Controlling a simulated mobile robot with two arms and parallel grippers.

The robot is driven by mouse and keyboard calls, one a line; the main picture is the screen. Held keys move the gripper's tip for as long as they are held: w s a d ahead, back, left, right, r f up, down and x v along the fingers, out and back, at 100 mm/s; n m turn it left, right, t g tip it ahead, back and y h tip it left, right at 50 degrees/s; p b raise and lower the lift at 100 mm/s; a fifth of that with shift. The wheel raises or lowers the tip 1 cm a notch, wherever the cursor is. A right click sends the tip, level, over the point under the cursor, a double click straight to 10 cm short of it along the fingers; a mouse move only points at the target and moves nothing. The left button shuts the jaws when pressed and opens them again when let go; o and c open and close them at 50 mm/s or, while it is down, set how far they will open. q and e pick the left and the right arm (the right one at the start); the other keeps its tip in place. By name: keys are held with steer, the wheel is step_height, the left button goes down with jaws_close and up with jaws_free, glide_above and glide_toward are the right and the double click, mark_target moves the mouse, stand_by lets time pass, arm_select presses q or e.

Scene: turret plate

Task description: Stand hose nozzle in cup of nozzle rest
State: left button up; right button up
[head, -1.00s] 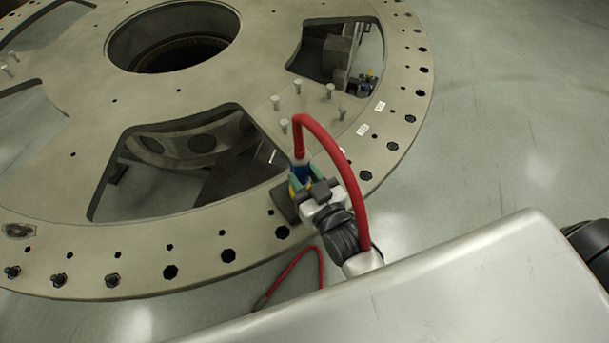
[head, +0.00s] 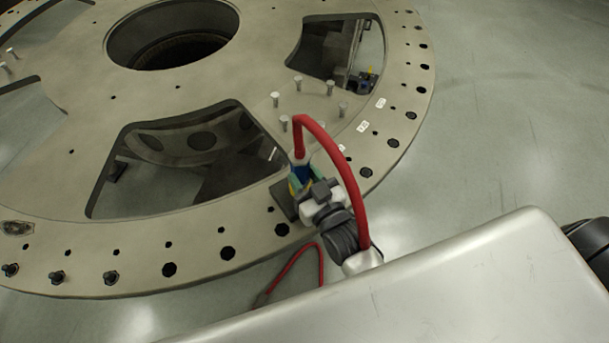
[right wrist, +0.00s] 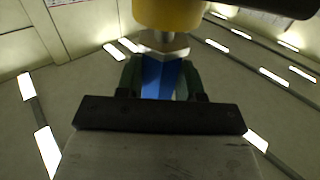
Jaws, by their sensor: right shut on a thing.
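The hose nozzle (head: 301,171), blue with yellow at its lower part, is held roughly upright near the edge of the turret plate, with a red hose (head: 330,130) arching from its top. My right gripper (head: 303,182) is shut on it. In the right wrist view, the blue body (right wrist: 160,78) sits between the dark fingers and the yellow part (right wrist: 168,12) is at the top. A dark block (head: 281,201) on the plate, probably the nozzle rest, is beside and partly behind the gripper. Its cup is hidden, so I cannot tell whether the nozzle touches it. My left gripper is out of view.
The round turret plate (head: 60,185) has large cutouts, rim holes and several upright pins (head: 284,122) near the hose. Red hose (head: 297,262) also hangs below the plate edge. Open floor (head: 510,120) lies to the right.

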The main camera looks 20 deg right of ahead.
steer(key=shift+f+b, duration=0.65)
steer(key=shift+f, duration=0.35)
stand_by(0.7)
steer(key=o, duration=1.1)
steer(key=shift+o, duration=0.2)
steer(key=s+d+b, duration=0.2)
steer(key=s, duration=0.8)
steer(key=shift+s, duration=0.35)
